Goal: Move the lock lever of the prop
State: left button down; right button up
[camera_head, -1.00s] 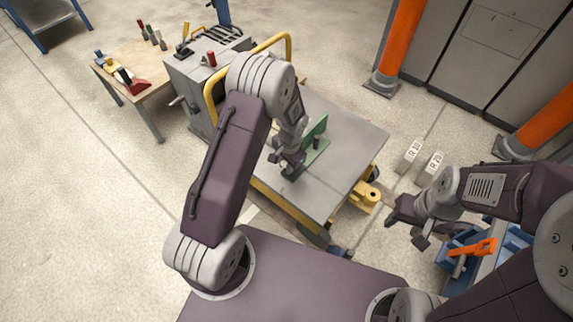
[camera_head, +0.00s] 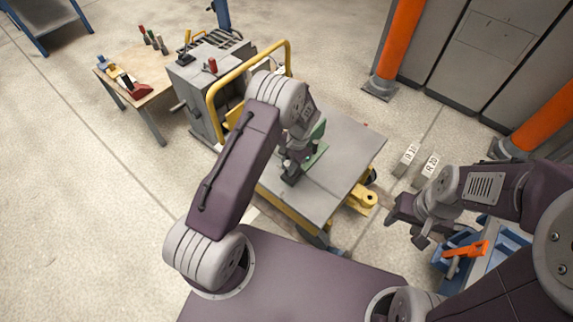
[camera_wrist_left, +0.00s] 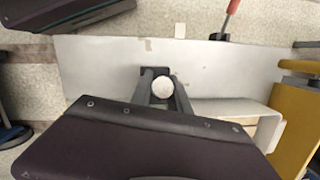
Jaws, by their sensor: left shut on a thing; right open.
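My left gripper (camera_head: 291,172) is low over the grey top of the yellow cart (camera_head: 345,165), beside a green part (camera_head: 318,132) that my arm partly hides. In the left wrist view, the left gripper's fingers (camera_wrist_left: 163,95) are shut on a pale round knob (camera_wrist_left: 163,87). I cannot tell whether this knob belongs to the prop's lock lever. A red-handled lever (camera_wrist_left: 232,8) shows at the top of the left wrist view. My right gripper (camera_head: 406,230) is open and empty, right of the cart.
A grey machine (camera_head: 192,95) and a small wooden table (camera_head: 145,98) with tools stand at the far left. Orange posts (camera_head: 398,45) and marked blocks (camera_head: 407,157) are at the right. Blue bins with an orange tool (camera_head: 466,249) lie beside my right arm.

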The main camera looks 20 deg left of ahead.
pick_arm(q)
jog(key=shift+w+d+f+g+b, duration=0.15)
jog(key=shift+w+g+b, duration=0.25)
jog(key=shift+w+g, duration=0.15)
jog(key=b, duration=0.1)
jog(key=g+y+b, duration=0.1)
jog(key=b, duration=0.1)
jog(key=shift+w+d+g, duration=0.2)
jog(key=shift+w+g, duration=0.05)
jog(key=shift+w, duration=0.15)
jog(key=shift+r+g+b, duration=0.2)
jog(key=shift+g+b, duration=0.1)
jog(key=shift+r, duration=0.15)
jog(key=c, duration=1.3)
grip_release()
jog(key=shift+w, duration=0.1)
jog(key=shift+o, duration=0.2)
